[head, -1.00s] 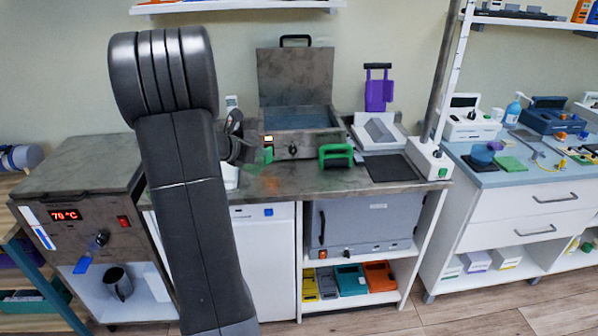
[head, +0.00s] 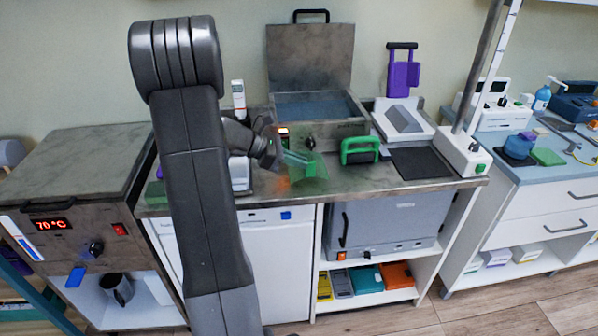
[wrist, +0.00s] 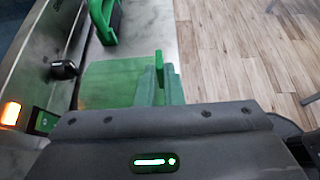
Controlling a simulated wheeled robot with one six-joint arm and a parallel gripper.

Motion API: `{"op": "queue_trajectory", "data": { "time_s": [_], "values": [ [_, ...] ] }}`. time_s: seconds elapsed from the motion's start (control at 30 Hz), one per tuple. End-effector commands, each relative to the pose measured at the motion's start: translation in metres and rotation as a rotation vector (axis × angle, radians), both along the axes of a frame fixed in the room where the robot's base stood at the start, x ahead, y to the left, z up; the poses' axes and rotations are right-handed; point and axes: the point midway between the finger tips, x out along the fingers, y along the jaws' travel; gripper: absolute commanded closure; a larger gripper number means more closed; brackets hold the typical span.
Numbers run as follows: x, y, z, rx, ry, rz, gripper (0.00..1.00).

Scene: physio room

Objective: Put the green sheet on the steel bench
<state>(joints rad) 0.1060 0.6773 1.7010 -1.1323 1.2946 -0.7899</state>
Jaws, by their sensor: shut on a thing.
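The green sheet (head: 318,172) is thin and looks see-through in the head view, over the front of the steel bench (head: 400,190). It also shows as a flat green sheet in the wrist view (wrist: 112,84). My gripper (head: 296,158) is shut on the sheet by one edge; the fingers (wrist: 158,84) show at the sheet's right side in the wrist view. I cannot tell whether the sheet touches the bench top. My arm hides part of the bench's left side.
A steel bath with a raised lid (head: 310,58) stands behind the sheet. A green-handled tool (head: 360,150) is close to its right, then a dark mat (head: 420,162) and a white stand (head: 462,155). A steel cabinet reading 70 °C (head: 85,165) is at left.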

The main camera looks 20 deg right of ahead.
Motion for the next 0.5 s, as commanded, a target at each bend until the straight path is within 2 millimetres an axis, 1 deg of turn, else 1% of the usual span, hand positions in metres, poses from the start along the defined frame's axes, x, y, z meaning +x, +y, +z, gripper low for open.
{"op": "queue_trajectory", "data": {
  "time_s": [0.27, 0.33, 0.5],
  "values": [
    [-0.001, 0.0, -0.035, 0.001, 0.003, 0.001, 1.0],
    [0.0, 0.0, -0.038, 0.001, 0.0, 0.001, 1.0],
    [0.0, 0.0, -0.037, 0.001, -0.001, 0.001, 1.0]
  ]
}}
